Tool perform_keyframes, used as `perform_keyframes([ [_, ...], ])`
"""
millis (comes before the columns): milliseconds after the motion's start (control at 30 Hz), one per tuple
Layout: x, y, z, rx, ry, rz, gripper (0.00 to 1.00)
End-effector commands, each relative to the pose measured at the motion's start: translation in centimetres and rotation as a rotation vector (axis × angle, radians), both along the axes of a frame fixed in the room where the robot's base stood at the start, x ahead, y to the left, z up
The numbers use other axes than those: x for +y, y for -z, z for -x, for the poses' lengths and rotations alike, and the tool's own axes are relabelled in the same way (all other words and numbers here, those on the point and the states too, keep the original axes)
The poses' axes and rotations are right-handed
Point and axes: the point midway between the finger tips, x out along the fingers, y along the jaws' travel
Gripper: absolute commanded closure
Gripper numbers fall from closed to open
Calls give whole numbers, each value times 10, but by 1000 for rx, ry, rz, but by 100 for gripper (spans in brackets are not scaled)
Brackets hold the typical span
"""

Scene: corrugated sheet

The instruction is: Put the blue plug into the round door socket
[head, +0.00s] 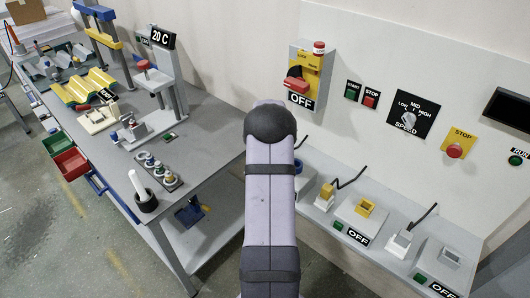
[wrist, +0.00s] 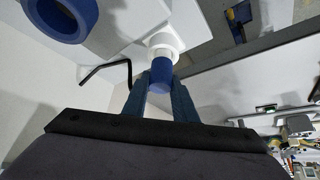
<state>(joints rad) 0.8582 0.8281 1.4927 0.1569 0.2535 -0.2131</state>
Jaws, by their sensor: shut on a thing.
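The blue plug (wrist: 161,72) is between the two fingers of my gripper (wrist: 160,95) in the wrist view, and the fingers are shut on it. A white round collar (wrist: 166,39) is at its far end; I cannot tell whether the plug is clear of the surface there. A thick blue ring, the round socket (wrist: 88,10), is at the upper left of the wrist view, apart from the plug and cut by the frame edge. In the head view a blue piece of the socket (head: 298,167) shows beside my arm. My arm hides my gripper and the plug there.
A black cable (wrist: 104,68) bends left of the fingers. On the ledge to the right stand a yellow plug (head: 326,191), a yellow socket (head: 366,207), a white plug (head: 399,241) and a grey socket (head: 450,257). The wall panel with switches (head: 408,113) rises behind. A cluttered workbench (head: 205,120) is at left.

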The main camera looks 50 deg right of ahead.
Motion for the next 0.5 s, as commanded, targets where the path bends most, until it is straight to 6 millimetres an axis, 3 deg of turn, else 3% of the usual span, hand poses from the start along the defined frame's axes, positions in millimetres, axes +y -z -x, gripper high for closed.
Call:
perform_keyframes([
  [500,-1,-78,-1,-2,-1,3,98],
])
